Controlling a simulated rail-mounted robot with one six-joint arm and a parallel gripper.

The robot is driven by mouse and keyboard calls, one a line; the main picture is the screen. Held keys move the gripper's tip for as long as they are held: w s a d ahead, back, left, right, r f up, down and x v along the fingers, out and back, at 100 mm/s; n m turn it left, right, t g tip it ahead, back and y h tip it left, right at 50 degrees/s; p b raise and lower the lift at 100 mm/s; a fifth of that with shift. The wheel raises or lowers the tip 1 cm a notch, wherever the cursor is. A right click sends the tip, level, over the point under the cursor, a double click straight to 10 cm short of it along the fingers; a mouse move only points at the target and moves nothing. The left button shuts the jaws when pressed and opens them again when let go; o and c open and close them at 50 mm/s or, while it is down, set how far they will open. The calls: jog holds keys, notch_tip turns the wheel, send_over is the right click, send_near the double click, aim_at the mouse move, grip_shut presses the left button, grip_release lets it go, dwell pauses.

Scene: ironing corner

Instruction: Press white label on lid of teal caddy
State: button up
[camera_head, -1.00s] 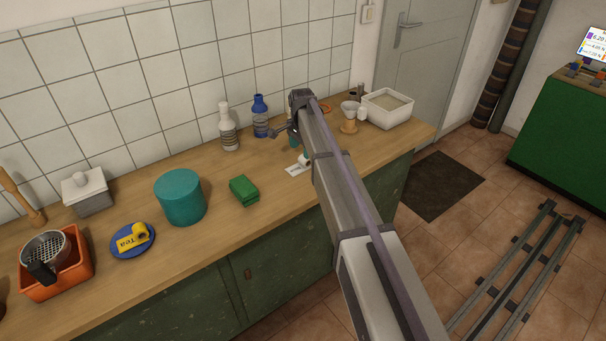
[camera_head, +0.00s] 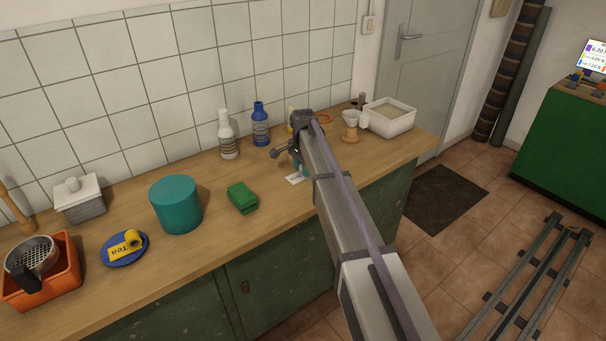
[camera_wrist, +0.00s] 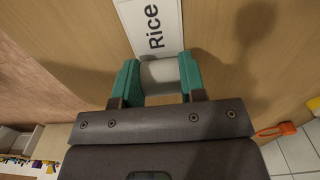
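The white label (camera_wrist: 152,30) reads "Rice" and lies on the wooden counter in the wrist view, with a pale rolled tab (camera_wrist: 160,75) at its near end. My gripper (camera_wrist: 160,76) has its teal fingers on both sides of this tab, with no gap showing, so it looks shut on it. In the head view the label (camera_head: 294,179) shows as a small white patch below my gripper (camera_head: 298,168). The teal caddy (camera_head: 176,205) is a round drum with a flat lid, standing upright on the counter to the left, its lid bare.
A green sponge-like block (camera_head: 242,197) lies between caddy and label. A white bottle (camera_head: 228,137) and blue bottle (camera_head: 260,126) stand behind. An orange bin (camera_head: 62,276) is far left.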

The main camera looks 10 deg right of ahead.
jog(key=c, duration=0.4)
notch_tip(320, 180, up, 10)
jog(key=p, duration=1)
jog(key=shift+r, duration=0.2)
